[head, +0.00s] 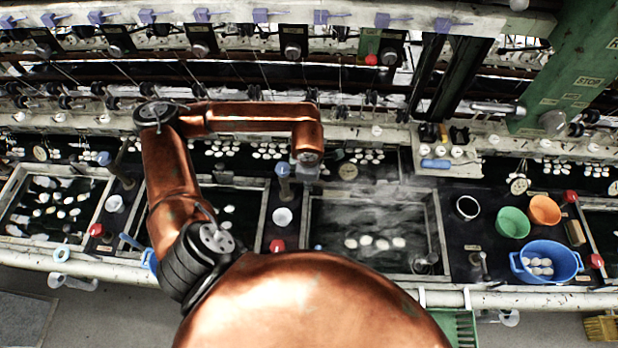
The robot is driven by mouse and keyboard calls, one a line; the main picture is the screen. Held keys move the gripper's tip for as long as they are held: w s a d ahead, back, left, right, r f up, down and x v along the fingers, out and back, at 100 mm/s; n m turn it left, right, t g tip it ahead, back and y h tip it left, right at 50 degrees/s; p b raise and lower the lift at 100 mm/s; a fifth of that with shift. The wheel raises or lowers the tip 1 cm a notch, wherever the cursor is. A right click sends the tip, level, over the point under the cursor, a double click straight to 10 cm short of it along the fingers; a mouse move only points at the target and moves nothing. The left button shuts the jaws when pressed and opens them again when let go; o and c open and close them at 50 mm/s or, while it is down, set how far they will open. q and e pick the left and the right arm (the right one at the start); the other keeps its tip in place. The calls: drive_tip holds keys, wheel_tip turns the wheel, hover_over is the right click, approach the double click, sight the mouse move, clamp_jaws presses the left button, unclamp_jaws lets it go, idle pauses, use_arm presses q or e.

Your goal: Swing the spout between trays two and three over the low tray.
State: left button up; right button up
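The spout (284,182), a post with a blue top, stands on the dark strip between tray two (262,215) and tray three (437,225). Tray three holds a small group of pale cocoons (375,242) in dark, steaming water. Tray two is largely hidden behind my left arm; a few cocoons show at its right side. My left gripper (306,174) points down just right of the spout's blue top, above the far left corner of tray three. It is small and seen from above, so its fingers and any contact are unclear. My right gripper is out of view.
A white cup (282,217) and a red knob (277,245) sit on the strip near the spout. Tray one (100,200) lies at left. Green (512,222), orange (545,210) and blue (546,262) bowls stand at right. Reeling machinery runs along the back.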

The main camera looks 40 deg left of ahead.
use_arm(q)
drive_tip(key=shift+a, duration=0.1)
drive_tip(key=r, duration=0.4)
drive_tip(key=s+d+r, duration=0.1)
drive_tip(key=r, duration=0.2)
drive_tip(key=s+r, duration=0.1)
drive_tip(key=r, duration=0.3)
drive_tip(key=shift+d+r, duration=0.15)
drive_tip(key=shift+r, duration=0.2)
